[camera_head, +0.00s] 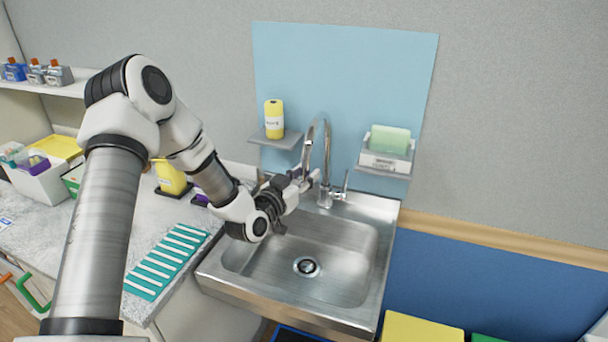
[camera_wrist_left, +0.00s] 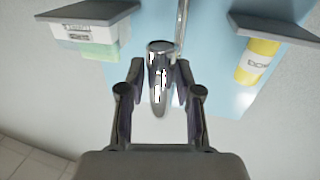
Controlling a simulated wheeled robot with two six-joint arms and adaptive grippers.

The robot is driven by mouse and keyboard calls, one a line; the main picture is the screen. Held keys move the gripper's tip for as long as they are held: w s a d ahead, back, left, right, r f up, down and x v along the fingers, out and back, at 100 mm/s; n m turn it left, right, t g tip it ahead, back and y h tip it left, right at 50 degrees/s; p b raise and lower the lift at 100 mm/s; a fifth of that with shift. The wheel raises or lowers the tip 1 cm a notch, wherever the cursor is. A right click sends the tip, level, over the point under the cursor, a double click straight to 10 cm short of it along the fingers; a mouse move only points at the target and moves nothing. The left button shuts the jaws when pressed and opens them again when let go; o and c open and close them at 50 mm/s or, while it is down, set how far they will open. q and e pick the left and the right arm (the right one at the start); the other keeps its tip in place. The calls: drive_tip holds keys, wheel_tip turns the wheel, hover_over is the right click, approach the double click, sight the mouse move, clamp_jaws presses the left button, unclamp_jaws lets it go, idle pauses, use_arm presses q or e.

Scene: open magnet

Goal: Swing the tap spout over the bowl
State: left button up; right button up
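The chrome tap (camera_head: 326,160) stands at the back rim of the steel sink. Its arched spout comes down on the left side, near the back left of the bowl (camera_head: 338,262). My left gripper (camera_head: 304,180) is at the spout's lower end. In the left wrist view, my two fingers (camera_wrist_left: 160,75) stand apart on either side of the spout (camera_wrist_left: 160,88), with narrow gaps seeming to show on both sides. Contact is not clear. The spout's tip is partly hidden by the gripper in the head view. My right gripper is not in view.
A shelf with a yellow bottle (camera_head: 274,121) hangs left of the tap, and a shelf with green soap (camera_head: 389,141) hangs right. A tap lever (camera_head: 345,186) stands right of the base.

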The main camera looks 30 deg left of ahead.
use_arm(q)
drive_tip(key=shift+w+f, duration=0.1)
drive_tip(key=shift+w, duration=0.05)
drive_tip(key=s, duration=1.2)
idle(0.3)
